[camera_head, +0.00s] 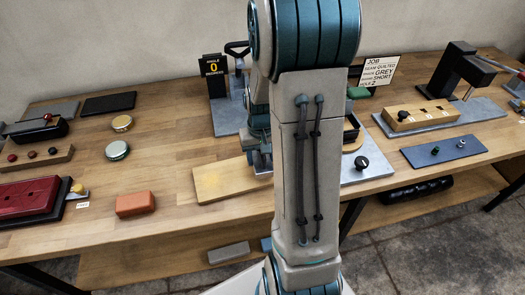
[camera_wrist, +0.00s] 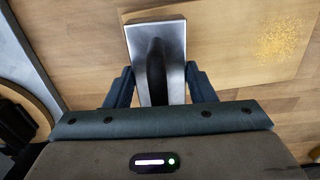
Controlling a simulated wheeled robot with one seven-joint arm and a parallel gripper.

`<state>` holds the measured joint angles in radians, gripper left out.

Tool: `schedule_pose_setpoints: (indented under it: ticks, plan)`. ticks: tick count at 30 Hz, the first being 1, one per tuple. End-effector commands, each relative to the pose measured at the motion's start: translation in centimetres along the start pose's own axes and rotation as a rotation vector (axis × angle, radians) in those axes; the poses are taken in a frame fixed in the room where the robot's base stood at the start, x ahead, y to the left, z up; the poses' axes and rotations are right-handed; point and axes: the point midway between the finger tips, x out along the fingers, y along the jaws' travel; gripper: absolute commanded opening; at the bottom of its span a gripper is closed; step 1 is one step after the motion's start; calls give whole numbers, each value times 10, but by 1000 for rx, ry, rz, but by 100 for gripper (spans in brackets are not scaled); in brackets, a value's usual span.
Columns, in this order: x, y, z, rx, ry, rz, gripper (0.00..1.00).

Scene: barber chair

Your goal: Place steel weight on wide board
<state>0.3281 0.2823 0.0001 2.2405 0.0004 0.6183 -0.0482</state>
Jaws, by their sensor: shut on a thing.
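The steel weight (camera_wrist: 174,42), a grey metal block with a black handle along its top, is between the two fingers of my gripper (camera_wrist: 159,82) in the wrist view. My gripper is shut on it. The wide board (camera_wrist: 232,42), pale wood with a patch of yellow specks, lies beneath and to the right of the weight. I cannot tell whether the weight touches the board. In the head view the wide board (camera_head: 222,182) lies on the bench left of my arm. My arm hides its right end, most of my gripper and the weight.
On the wooden bench (camera_head: 165,165), an orange block (camera_head: 135,203) lies left of the board. A grey plate with a black knob (camera_head: 362,163) stands right of my arm. A stand with a black sign (camera_head: 212,68) is behind the board. Bare bench lies between block and board.

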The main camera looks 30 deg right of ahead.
Motion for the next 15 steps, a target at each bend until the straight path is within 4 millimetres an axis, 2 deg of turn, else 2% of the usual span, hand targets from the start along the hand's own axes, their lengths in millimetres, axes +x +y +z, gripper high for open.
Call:
schedule_pose_setpoints:
  ticks: [6,15]
  plan:
    - [18,0,0,0,2,0,0]
    - [20,0,-1,0,3,0,0]
